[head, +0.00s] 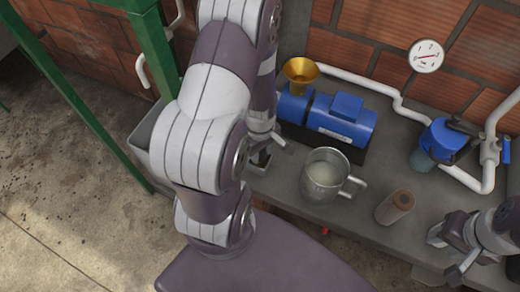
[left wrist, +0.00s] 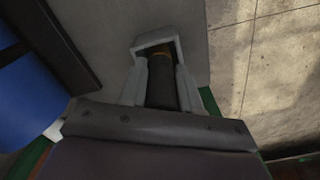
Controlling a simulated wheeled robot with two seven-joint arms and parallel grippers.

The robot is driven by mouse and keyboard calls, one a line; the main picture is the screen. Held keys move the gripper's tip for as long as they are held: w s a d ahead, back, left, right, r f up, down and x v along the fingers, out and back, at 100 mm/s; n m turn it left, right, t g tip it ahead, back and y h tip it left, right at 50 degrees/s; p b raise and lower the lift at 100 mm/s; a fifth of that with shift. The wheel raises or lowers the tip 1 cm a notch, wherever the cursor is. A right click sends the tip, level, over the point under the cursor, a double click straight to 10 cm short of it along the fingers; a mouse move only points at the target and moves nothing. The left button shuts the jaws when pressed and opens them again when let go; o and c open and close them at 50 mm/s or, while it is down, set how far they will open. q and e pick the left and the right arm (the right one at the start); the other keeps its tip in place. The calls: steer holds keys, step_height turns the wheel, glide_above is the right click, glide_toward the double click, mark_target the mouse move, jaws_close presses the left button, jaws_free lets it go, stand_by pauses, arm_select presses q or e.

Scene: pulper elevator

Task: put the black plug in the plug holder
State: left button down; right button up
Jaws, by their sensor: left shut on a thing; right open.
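My left gripper (head: 267,148) points down at the left end of the grey counter, partly hidden by my arm. In the left wrist view the black plug (left wrist: 161,82) lies between the two pale fingers of the left gripper (left wrist: 160,85), which is shut on it. A pale square frame (left wrist: 157,39), likely the plug holder, surrounds the plug's far end in that view. I cannot tell how deep the plug sits in it. A small pale box shape (head: 257,168) shows below the gripper in the head view. My right gripper (head: 453,252) is open and empty at the right.
The grey counter (head: 290,185) carries a blue pump (head: 345,122) with a brass funnel (head: 300,70), a metal mug (head: 323,177) and a brown cylinder (head: 395,207). Blue filter (head: 441,140) and white pipes are at the right. A green post (head: 155,45) stands left.

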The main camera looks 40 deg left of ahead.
arm_select(q)
steer(key=shift+f, duration=0.15)
steer(key=c, duration=0.8)
jaws_free()
step_height(320, 180, up, 12)
steer(key=shift+f+p, duration=0.25)
steer(key=shift+p, duration=0.15)
steer(key=shift+d+r, duration=0.1)
steer(key=shift+r, duration=0.25)
steer(key=d+r+m, duration=0.1)
steer(key=d+m, duration=0.2)
steer(key=m, duration=0.2)
steer(key=d+m+t, duration=0.1)
steer(key=d+m, duration=0.2)
steer(key=m, duration=0.2)
steer(key=d+r+m, duration=0.1)
steer(key=d+m, duration=0.2)
steer(key=m, duration=0.2)
steer(key=shift+w+d+r+m, duration=0.2)
steer(key=shift+w+r+m, duration=0.1)
steer(key=shift+m, duration=0.1)
